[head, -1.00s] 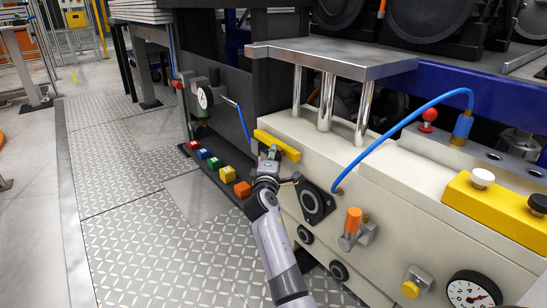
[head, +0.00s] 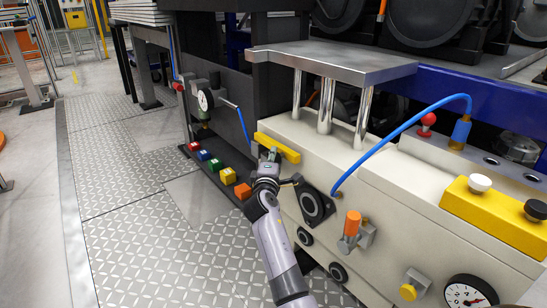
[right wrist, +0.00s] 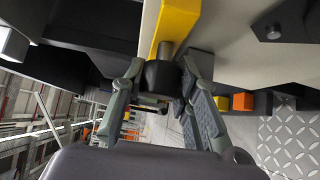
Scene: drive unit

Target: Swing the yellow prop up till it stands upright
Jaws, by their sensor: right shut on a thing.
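The yellow prop (head: 283,149) is a yellow bar lying roughly level along the upper left end of the cream housing. My right gripper (head: 269,158) is at its near side. In the right wrist view the prop (right wrist: 176,24) comes in from the top, with a short metal pin and a black knob (right wrist: 161,76) at its lower end. The right gripper (right wrist: 160,86) is shut on this black knob, one finger on each side. The gripper hides part of the prop in the head view. My left gripper is in neither view.
A metal plate (head: 340,62) on posts stands above the housing (head: 400,190). A blue hose (head: 400,125) arches to the right. Coloured blocks (head: 227,174) line the floor edge at left. The tread-plate floor (head: 150,225) is clear.

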